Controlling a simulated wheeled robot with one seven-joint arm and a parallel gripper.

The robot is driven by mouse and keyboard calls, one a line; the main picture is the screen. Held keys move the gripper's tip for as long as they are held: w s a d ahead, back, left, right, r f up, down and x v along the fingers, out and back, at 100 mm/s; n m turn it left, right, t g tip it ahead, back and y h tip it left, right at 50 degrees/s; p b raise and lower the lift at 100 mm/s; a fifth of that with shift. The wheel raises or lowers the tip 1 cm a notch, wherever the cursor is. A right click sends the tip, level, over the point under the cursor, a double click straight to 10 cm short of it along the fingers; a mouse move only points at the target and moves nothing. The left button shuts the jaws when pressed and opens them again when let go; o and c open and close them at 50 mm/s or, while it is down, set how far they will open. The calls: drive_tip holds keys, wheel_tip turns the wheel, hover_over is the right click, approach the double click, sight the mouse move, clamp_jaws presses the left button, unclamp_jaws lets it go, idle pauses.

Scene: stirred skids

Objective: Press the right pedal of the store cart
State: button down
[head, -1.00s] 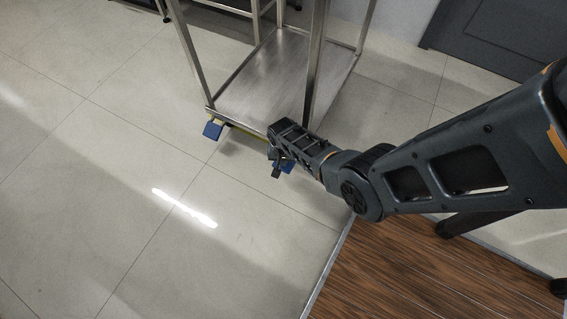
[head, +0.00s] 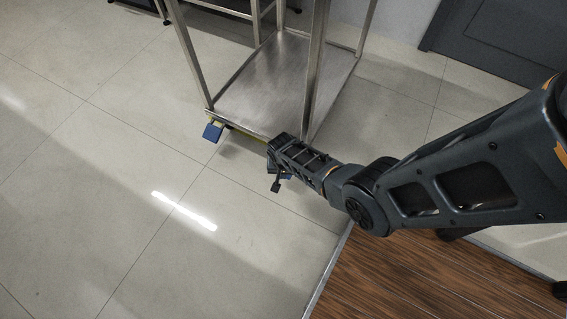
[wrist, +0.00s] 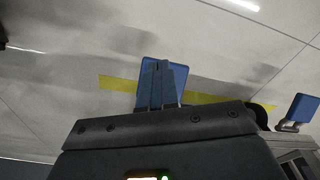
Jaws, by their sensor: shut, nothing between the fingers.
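The store cart (head: 270,82) is a steel frame with a flat lower shelf. Its left blue pedal (head: 213,131) juts out at the front left corner, and it also shows at the right edge of the wrist view (wrist: 302,107). The right blue pedal (wrist: 179,74) is in the middle of the wrist view, partly covered by my fingers; in the head view my gripper hides nearly all of it. My gripper (head: 276,186) is shut and empty, pointing down at the cart's front right corner. In the wrist view its fingertips (wrist: 158,64) overlap the pedal; I cannot tell whether they touch.
A yellow strip (wrist: 118,82) runs along the floor side of the cart behind the pedal. Pale tiled floor (head: 120,200) is clear at the front and left. A brown wooden surface (head: 400,275) lies below my arm. A dark cabinet (head: 495,45) stands at the back right.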

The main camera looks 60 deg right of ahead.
wheel_tip(320, 180, up, 8)
drive_tip(key=p, duration=0.4)
drive_tip(key=shift+s+a+f+p, duration=0.2)
drive_tip(key=shift+a+p, duration=0.15)
idle(0.4)
drive_tip(key=s+a+r+n+t+h, duration=0.1)
drive_tip(key=s+a+r+n+t, duration=0.4)
drive_tip(key=s, duration=0.4)
drive_tip(key=s+a+r+n+t, duration=0.2)
drive_tip(key=s+a+r, duration=0.15)
drive_tip(key=r, duration=0.35)
drive_tip(key=s+a+r+n+t, duration=0.25)
drive_tip(key=s+r, duration=0.25)
drive_tip(key=r, duration=0.3)
drive_tip(key=s+a+r+n+t+y+p, duration=0.1)
drive_tip(key=r+p, duration=0.9)
drive_tip(key=r, duration=1.3)
drive_tip(key=s+a+r+n+t+y+p, duration=0.1)
drive_tip(key=r+p, duration=0.9)
drive_tip(key=r, duration=1.3)
drive_tip(key=s+a+n+t, duration=0.1)
drive_tip(key=s+a+t, duration=0.1)
drive_tip(key=a, duration=0.1)
drive_tip(key=shift+s+t, duration=0.35)
